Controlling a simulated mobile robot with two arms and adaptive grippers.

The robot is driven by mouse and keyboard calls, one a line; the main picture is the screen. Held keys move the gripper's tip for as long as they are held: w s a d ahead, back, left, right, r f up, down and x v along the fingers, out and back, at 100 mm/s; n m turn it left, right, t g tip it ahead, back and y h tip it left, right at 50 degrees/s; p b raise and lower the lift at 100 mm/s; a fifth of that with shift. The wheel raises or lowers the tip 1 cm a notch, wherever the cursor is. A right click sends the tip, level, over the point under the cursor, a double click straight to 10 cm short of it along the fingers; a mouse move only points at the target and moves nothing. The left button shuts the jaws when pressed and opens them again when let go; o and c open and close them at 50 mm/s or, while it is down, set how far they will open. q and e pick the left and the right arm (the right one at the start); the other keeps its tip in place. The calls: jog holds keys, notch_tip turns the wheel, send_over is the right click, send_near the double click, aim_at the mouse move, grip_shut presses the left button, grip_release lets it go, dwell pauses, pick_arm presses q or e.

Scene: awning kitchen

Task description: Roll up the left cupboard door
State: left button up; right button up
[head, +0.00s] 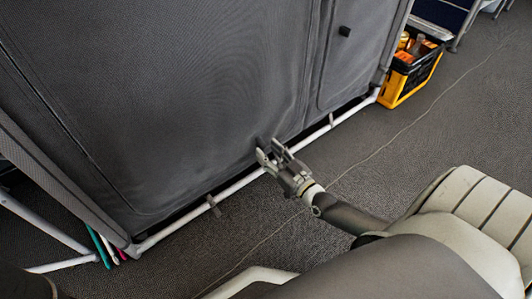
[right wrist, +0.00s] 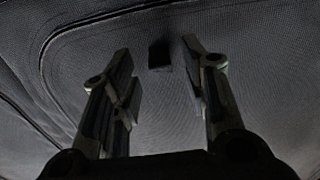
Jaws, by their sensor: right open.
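The left cupboard door (head: 160,90) is a large dark grey fabric panel, hanging down closed to near the white bottom rail. My right gripper (head: 268,150) is at its lower edge, toward the right, with its fingers pointing at the fabric. In the right wrist view, the open fingers (right wrist: 158,75) stand apart with nothing held between them. A small dark tab (right wrist: 160,54) on the door fabric (right wrist: 245,25) shows between and just beyond the fingertips. I cannot tell whether the fingers touch the fabric. My left gripper is not in view.
A narrower right door (head: 355,60) with a small black tab (head: 345,31) is also closed. A yellow and black crate (head: 405,80) with items stands on the floor right of the cupboard. The white rail (head: 235,187) runs below the doors. Carpet in front is clear.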

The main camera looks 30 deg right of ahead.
jog(key=shift+w+b, duration=0.3)
jog(key=shift+w, duration=0.8)
grip_shut()
